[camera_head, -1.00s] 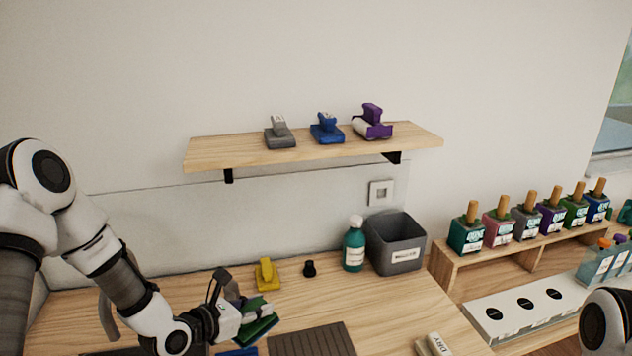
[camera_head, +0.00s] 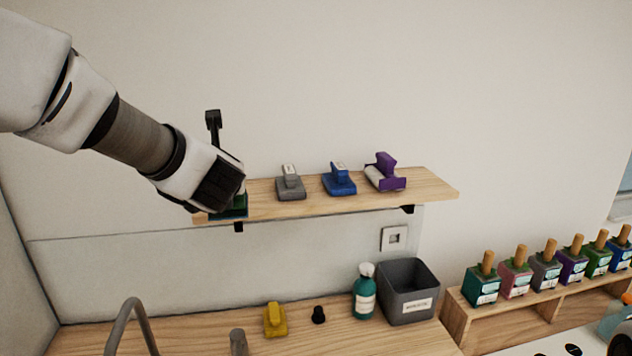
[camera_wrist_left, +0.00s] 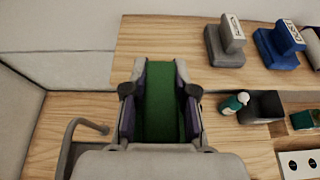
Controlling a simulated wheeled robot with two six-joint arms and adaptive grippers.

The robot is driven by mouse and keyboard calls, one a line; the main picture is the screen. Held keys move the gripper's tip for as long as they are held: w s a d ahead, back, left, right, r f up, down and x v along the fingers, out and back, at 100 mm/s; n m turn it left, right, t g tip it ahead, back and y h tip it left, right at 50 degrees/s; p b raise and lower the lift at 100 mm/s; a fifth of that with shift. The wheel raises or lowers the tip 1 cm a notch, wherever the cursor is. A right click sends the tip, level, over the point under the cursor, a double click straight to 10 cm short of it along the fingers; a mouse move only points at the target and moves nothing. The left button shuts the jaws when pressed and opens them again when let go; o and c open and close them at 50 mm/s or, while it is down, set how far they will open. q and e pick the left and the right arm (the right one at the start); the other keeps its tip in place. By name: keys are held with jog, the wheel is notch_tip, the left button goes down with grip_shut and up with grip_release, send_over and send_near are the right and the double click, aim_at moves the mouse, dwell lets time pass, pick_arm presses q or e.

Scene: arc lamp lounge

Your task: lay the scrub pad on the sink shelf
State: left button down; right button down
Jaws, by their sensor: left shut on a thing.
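The green scrub pad (camera_head: 235,209) is at the left end of the wooden sink shelf (camera_head: 430,188), partly hidden behind my left gripper. My left gripper (camera_head: 232,200) is shut on the pad, reaching in from the left. In the left wrist view the green pad (camera_wrist_left: 160,105) lies between the two fingers, its far end near the front edge of the shelf (camera_wrist_left: 165,40). I cannot tell whether the pad touches the shelf. My right gripper is out of view.
Below are a curved tap (camera_head: 132,312), a yellow brush (camera_head: 275,319), a teal bottle (camera_head: 364,295) and a grey bin (camera_head: 407,291).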

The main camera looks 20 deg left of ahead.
pick_arm(q)
jog(key=w+a+b, duration=0.1)
jog(key=w+b, duration=0.1)
jog(key=w+a+b, duration=0.1)
jog(key=w+b, duration=0.1)
jog(key=b, duration=0.1)
jog(key=w+a+b, duration=0.1)
jog(key=w+b, duration=0.1)
jog(key=shift+a+f, duration=0.15)
jog(key=w+a+p, duration=0.1)
jog(key=w, duration=0.1)
jog(key=w+a+p, duration=0.1)
jog(key=w, duration=0.1)
jog(key=w+a+p, duration=0.1)
jog(key=w+a, duration=0.1)
jog(key=shift+w+f, duration=0.25)
jog(key=shift+w, duration=0.15)
jog(key=shift+w+a+f, duration=0.2)
jog(key=shift+w+f, duration=0.15)
jog(key=shift+w, duration=0.1)
notch_tip(320, 180, down, 3)
jog(key=b, duration=0.3)
jog(key=shift+f, duration=0.15)
jog(key=shift+d+f, duration=0.1)
jog(key=shift+f, duration=0.15)
jog(key=shift+r, duration=0.2)
jog(key=shift+f, duration=0.15)
